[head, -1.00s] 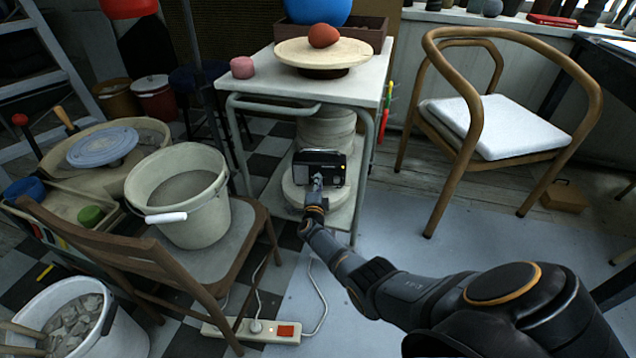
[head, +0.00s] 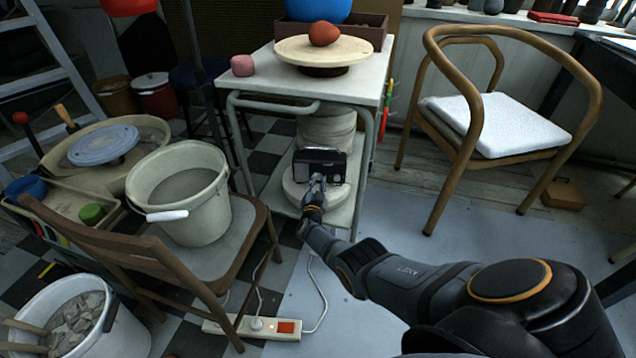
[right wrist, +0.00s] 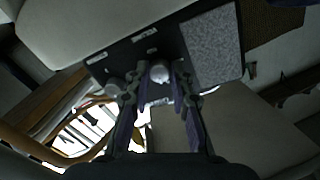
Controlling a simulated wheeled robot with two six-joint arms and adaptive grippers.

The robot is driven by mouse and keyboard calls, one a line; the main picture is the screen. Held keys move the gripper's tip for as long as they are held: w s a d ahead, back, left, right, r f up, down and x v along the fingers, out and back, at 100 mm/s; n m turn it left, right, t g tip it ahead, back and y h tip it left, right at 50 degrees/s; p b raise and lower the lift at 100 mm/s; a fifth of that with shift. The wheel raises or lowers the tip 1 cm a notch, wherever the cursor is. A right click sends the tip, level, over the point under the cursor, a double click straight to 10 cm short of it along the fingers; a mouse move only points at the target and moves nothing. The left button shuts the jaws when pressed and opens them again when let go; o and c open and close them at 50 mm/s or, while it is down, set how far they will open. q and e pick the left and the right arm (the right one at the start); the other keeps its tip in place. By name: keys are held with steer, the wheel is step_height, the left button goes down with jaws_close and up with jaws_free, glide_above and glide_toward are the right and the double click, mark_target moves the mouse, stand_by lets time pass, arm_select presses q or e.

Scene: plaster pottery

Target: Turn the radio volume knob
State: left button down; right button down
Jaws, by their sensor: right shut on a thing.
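The radio (head: 320,165) is a small dark box standing on the lower shelf of the white table. In the right wrist view the radio's front (right wrist: 170,50) shows a grey speaker panel (right wrist: 211,48) at the right and pale labels. A light round knob (right wrist: 159,72) sits between the fingertips of my right gripper (right wrist: 157,80), which is shut on it. A second, darker knob (right wrist: 115,88) is just left of the fingers. In the head view my right gripper (head: 318,182) touches the radio's front. My left gripper is not in view.
The white table (head: 262,84) carries a turntable (head: 300,50) with a reddish ball. A wooden chair with a bucket (head: 182,190) stands left of my right arm. Another chair (head: 490,125) stands at the right. A power strip (head: 255,328) lies on the floor.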

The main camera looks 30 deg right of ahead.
steer(key=shift+f+n, duration=0.1)
steer(key=shift+n, duration=1.3)
steer(key=c, duration=1.2)
jaws_free()
steer(key=shift+o, duration=0.2)
steer(key=shift+s+a+f, duration=0.1)
steer(key=shift+s+a, duration=0.25)
steer(key=shift+s, duration=0.05)
steer(key=v, duration=1.1)
